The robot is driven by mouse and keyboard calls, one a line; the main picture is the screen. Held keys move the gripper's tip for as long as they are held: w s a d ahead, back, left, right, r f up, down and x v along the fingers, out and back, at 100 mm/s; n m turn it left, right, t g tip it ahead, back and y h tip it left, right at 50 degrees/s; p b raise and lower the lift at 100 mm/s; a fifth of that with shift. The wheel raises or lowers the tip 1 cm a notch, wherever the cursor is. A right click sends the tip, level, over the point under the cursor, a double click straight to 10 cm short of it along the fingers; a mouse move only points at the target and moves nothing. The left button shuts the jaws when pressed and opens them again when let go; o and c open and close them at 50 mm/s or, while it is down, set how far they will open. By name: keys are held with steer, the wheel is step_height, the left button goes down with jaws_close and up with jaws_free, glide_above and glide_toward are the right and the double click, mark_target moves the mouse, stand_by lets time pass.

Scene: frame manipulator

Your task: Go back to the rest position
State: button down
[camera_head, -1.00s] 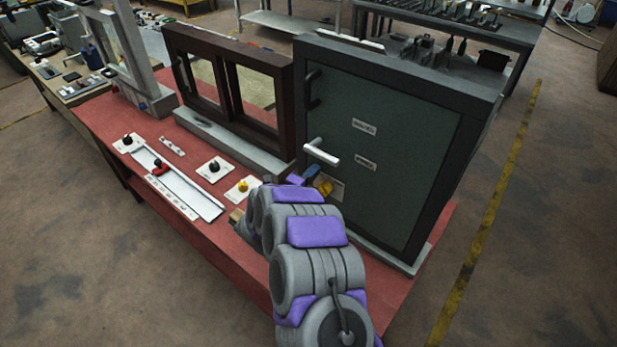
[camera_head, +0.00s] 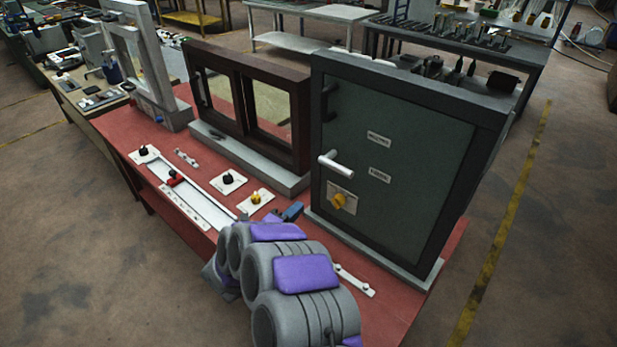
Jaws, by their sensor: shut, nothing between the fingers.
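My arm, grey with purple pads, rises from the bottom middle over the red table (camera_head: 395,325). The end of my gripper (camera_head: 291,212) shows as a small blue-grey part just beyond the arm links, mostly hidden by them. It is shut and holds nothing. It is in front of the dark green door panel (camera_head: 400,160), left of and below its yellow knob (camera_head: 339,202), and apart from the panel. The white lever handle (camera_head: 336,163) sits above that knob.
A brown window frame (camera_head: 290,160) stands left of the door. White plates with a black knob (camera_head: 228,178) and a yellow knob (camera_head: 256,197), and a slider rail (camera_head: 195,200), lie on the table. Open floor (camera_head: 560,240) lies to the right, with a yellow line.

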steer(key=w+a+r+n+g+y, duration=0.1)
steer(key=w+a+r+n+y, duration=0.2)
steer(key=a+r+n+y, duration=0.65)
steer(key=s+r+n+g+y+b, duration=0.1)
steer(key=s+r+n+g+y, duration=0.3)
steer(key=s+n+y, duration=0.3)
steer(key=s+d+f+n+g+h, duration=0.1)
steer(key=s+d+g, duration=0.3)
steer(key=s+d, duration=0.6)
steer(key=s+d+f+n+g+h+b, duration=0.1)
steer(key=s+d+n+g+h, duration=0.2)
steer(key=s+d, duration=0.7)
steer(key=s+d+f+n+g+h, duration=0.1)
steer(key=s+d+n+g, duration=0.3)
steer(key=s+d, duration=0.6)
steer(key=s+h, duration=0.1)
steer(key=s, duration=0.8)
steer(key=shift+s+f+g+h, duration=0.2)
steer(key=shift+s+g+h, duration=0.15)
steer(key=shift+g, duration=0.05)
